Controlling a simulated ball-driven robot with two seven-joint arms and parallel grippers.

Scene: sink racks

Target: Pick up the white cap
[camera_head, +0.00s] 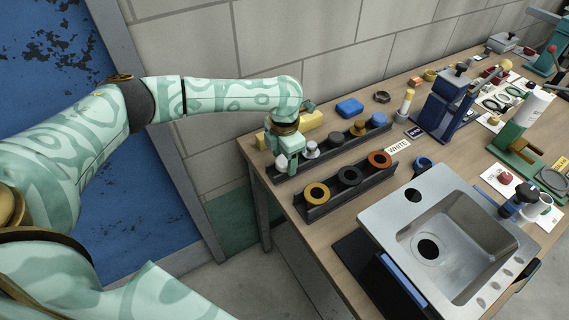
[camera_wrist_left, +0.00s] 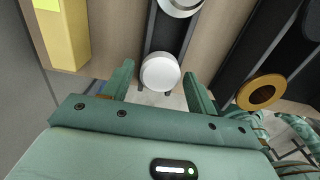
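The white cap (camera_head: 281,161) sits at the near left end of the rear dark rack (camera_head: 322,159). In the left wrist view the white cap (camera_wrist_left: 160,72) shows as a round white disc at the end of the rack. My left gripper (camera_head: 284,165) is over that end of the rack, pointing down. In the left wrist view its two fingers (camera_wrist_left: 159,78) are apart, one on each side of the cap. I cannot tell whether they touch it; a gap shows on the right side. The gripper partly hides the cap in the head view. My right gripper is not in view.
Grey caps (camera_head: 311,149), a brown cap (camera_head: 358,128) and a blue cap (camera_head: 379,117) follow along the rear rack. The front rack (camera_head: 333,202) holds yellow, black and orange rings. A yellow block (camera_head: 303,126) lies behind. A metal sink (camera_head: 400,213) is at the right.

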